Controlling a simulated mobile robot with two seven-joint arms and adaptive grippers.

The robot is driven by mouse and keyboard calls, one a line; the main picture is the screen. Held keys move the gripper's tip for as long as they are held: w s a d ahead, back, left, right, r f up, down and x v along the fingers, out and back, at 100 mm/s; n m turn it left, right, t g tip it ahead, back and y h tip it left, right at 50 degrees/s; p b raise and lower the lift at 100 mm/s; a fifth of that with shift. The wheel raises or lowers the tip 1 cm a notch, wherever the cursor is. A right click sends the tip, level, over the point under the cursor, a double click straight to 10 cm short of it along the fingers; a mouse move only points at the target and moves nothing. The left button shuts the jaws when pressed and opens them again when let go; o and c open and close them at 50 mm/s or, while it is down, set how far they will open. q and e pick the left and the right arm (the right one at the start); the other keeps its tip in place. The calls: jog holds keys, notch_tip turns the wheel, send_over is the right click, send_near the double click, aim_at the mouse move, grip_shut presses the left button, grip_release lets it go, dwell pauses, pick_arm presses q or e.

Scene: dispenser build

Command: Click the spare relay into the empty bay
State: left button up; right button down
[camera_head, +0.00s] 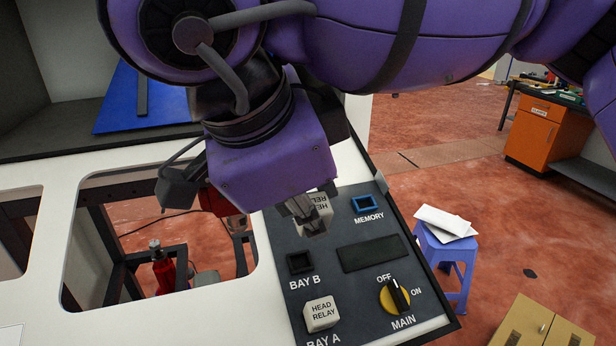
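A dark panel holds the empty bay, a square socket (300,263) labelled BAY B. A white relay (321,314) marked HEAD RELAY sits in BAY A below it. A second white relay (322,205), its lettering upside down, shows above BAY B beside my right gripper (308,222). The gripper's fingers cover part of this relay. I cannot tell whether they are shut on it, or whether it touches the panel. My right arm comes in from the upper right, and its purple wrist hides the panel's upper left. My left gripper is out of view.
The panel also carries a blue-framed MEMORY socket (366,203), a dark blank window (371,253) and a yellow MAIN knob (395,298). The white counter (180,325) has large openings left of the panel. A blue stool (447,255) stands to the right.

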jog(key=shift+s+f, duration=0.15)
jog(key=shift+s, duration=0.1)
jog(key=shift+f, duration=0.3)
jog(key=shift+a+f, duration=0.1)
jog(key=shift+f, duration=0.25)
jog(key=f, duration=0.1)
jog(key=w+f+b, duration=0.1)
jog(key=f, duration=0.1)
jog(key=w+f, duration=0.1)
jog(key=shift+a+f, duration=0.2)
jog(key=shift+a, duration=0.05)
jog(key=shift+w+a+f+b, duration=0.1)
jog(key=shift+w+f+b, duration=0.15)
jog(key=shift+f, duration=0.3)
jog(key=shift+w+a+f+b, duration=0.1)
jog(key=shift+w+f+b, duration=0.05)
jog(key=shift+f+b, duration=0.3)
jog(key=shift+w+f, duration=0.25)
jog(key=shift+f, duration=0.3)
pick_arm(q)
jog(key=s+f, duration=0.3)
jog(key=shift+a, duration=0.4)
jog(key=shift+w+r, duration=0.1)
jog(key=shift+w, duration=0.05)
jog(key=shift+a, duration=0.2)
pick_arm(e)
jog(key=shift+a, duration=0.1)
